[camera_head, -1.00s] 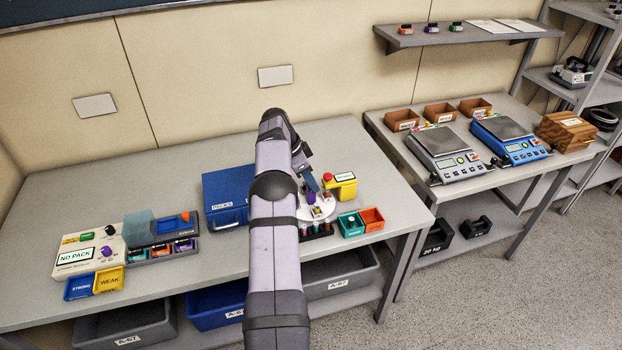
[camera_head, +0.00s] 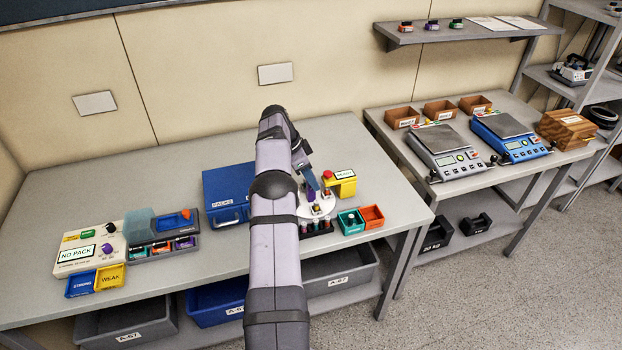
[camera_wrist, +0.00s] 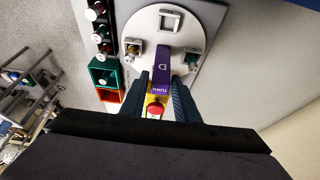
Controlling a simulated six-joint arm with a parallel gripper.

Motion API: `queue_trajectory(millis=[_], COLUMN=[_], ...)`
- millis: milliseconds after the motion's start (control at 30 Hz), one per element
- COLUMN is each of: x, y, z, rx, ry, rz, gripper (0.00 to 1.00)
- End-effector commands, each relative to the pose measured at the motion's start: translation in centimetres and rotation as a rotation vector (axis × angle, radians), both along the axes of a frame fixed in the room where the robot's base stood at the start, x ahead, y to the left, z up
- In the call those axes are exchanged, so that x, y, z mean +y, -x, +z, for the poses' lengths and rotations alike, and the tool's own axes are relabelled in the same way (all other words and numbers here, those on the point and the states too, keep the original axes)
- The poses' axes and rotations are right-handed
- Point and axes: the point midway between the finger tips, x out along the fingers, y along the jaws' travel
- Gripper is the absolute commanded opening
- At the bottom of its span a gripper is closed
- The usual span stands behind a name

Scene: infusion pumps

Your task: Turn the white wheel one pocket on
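The white wheel (camera_head: 327,207) is a round disc on the bench, partly hidden behind my arm in the head view. In the wrist view the wheel (camera_wrist: 153,28) shows an empty square pocket frame at its far side and small pieces in pockets at left and right. A purple labelled block (camera_wrist: 162,70) is at its near edge. My gripper (camera_wrist: 161,79) is over this edge, fingers apart, with the purple block between them. A gap seems to show beside the block; contact is unclear. In the head view my gripper (camera_head: 313,185) is above the wheel.
A yellow box with a red button (camera_head: 341,182) stands right behind the wheel. Green (camera_head: 351,223) and orange (camera_head: 371,216) bins are to the right. A dark rack with vials (camera_wrist: 101,30) is beside the wheel. A blue packs box (camera_head: 226,195) is left of my arm.

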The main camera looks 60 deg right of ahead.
Motion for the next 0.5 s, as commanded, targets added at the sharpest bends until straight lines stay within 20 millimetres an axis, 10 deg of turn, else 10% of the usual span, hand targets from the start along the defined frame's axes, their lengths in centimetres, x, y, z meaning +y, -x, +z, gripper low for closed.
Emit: queue_trajectory(millis=[500], x=[1.5], y=[-1.6], z=[5.4], rx=[-0.002], ry=[0.004], rz=[0.001], gripper=[0.28])
